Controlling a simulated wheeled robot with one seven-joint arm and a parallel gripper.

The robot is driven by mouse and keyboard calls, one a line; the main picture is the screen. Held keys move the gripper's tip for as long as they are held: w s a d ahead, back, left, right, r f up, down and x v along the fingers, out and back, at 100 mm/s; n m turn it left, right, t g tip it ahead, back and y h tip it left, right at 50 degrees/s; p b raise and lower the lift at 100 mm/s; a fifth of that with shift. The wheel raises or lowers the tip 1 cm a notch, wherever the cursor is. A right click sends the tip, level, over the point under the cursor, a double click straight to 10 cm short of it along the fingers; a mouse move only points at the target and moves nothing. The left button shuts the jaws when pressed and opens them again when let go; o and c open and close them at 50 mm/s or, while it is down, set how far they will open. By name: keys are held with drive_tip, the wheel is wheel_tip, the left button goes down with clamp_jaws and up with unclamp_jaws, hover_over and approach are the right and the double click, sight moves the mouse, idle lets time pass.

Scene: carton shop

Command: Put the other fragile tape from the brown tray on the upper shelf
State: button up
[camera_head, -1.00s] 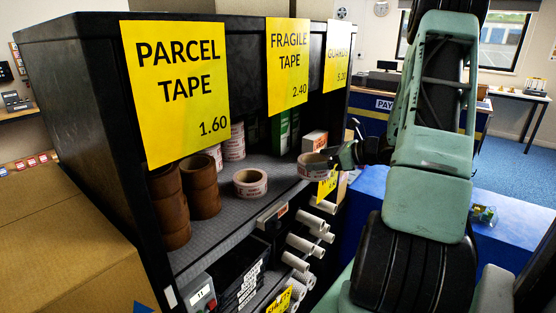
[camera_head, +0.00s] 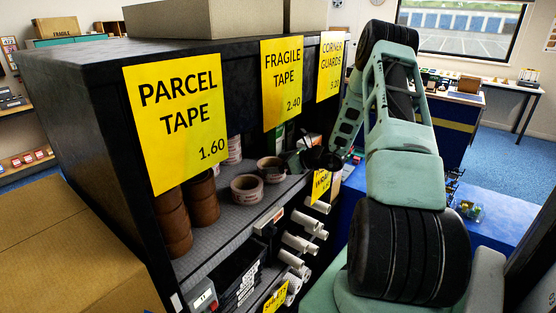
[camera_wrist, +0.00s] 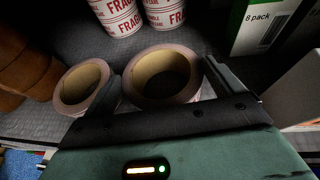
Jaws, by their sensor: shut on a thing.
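My gripper (camera_wrist: 165,92) is shut on a white and red fragile tape roll (camera_wrist: 162,76), with one finger on each side of it. The held roll also shows in the head view (camera_head: 271,163), over the upper shelf (camera_head: 226,226). I cannot tell whether it touches the shelf. Another fragile tape roll (camera_head: 247,188) lies flat on the shelf close by. It shows just outside the left finger in the wrist view (camera_wrist: 80,84). My gripper in the head view (camera_head: 296,163) is dark and partly hidden. I cannot make out the brown tray.
Stacked fragile tape rolls (camera_wrist: 117,14) stand deeper on the shelf. Brown parcel tape stacks (camera_head: 203,199) stand at the left. A green and white box (camera_wrist: 262,25) is at the back right, and a pale box (camera_wrist: 298,88) stands close right of my gripper. Yellow price signs (camera_head: 282,84) hang above the opening.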

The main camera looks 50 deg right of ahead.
drive_tip(key=shift+f, duration=0.3)
drive_tip(key=shift+f, duration=0.1)
drive_tip(key=shift+f+b, duration=0.1)
drive_tip(key=shift+b, duration=0.25)
drive_tip(key=o, duration=0.7)
drive_tip(key=shift+r+p, duration=0.2)
drive_tip(key=shift+p, duration=0.1)
drive_tip(key=b+v, duration=0.4)
drive_tip(key=v, duration=0.8)
